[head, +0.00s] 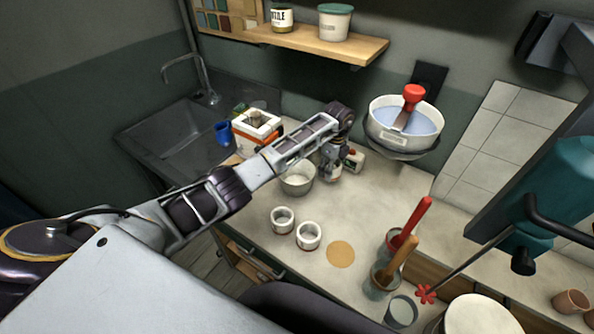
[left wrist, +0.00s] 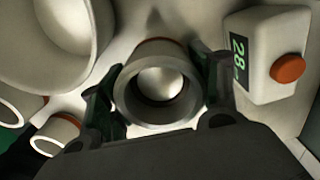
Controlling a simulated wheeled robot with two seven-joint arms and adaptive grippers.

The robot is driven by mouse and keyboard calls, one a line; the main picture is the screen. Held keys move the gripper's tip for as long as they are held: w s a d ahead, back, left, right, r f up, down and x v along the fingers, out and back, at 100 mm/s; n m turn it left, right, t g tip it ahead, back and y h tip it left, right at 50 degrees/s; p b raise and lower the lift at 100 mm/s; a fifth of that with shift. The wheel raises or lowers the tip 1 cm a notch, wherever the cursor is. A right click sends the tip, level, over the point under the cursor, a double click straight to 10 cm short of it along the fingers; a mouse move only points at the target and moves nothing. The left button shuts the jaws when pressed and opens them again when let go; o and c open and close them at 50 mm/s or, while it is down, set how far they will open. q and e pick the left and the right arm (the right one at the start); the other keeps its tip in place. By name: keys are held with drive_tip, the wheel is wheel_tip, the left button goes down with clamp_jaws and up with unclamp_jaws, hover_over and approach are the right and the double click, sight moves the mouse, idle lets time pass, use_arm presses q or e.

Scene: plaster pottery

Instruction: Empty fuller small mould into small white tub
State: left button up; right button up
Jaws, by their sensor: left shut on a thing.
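My left gripper (head: 333,166) reaches over the bench, right of the small white tub (head: 297,180). It is shut on a small pale mould (left wrist: 158,88) with an orange band, one finger on each side. The wrist view looks into the held mould's round mouth; a pale rounded surface shows inside, but I cannot tell how full it is. The tub's rim also shows in the left wrist view (left wrist: 98,35), upper left. Two similar small moulds, one left (head: 283,219) and one right (head: 308,236), stand upright in front of the tub. My right gripper is not in view.
A white timer-like box (left wrist: 262,85) with an orange button stands close right of the held mould. A large bowl (head: 378,133) with a red-handled tool is farther right. Tools in cups (head: 388,280) stand at the front. A tan disc (head: 341,254) lies on the bench.

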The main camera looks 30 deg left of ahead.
use_arm(q)
drive_tip(key=n, duration=0.4)
drive_tip(key=shift+w+a, duration=0.15)
drive_tip(key=shift+w, duration=0.15)
drive_tip(key=n, duration=0.3)
drive_tip(key=shift+w, duration=0.1)
drive_tip(key=shift+n, duration=1.3)
drive_tip(key=shift+a+r, duration=0.1)
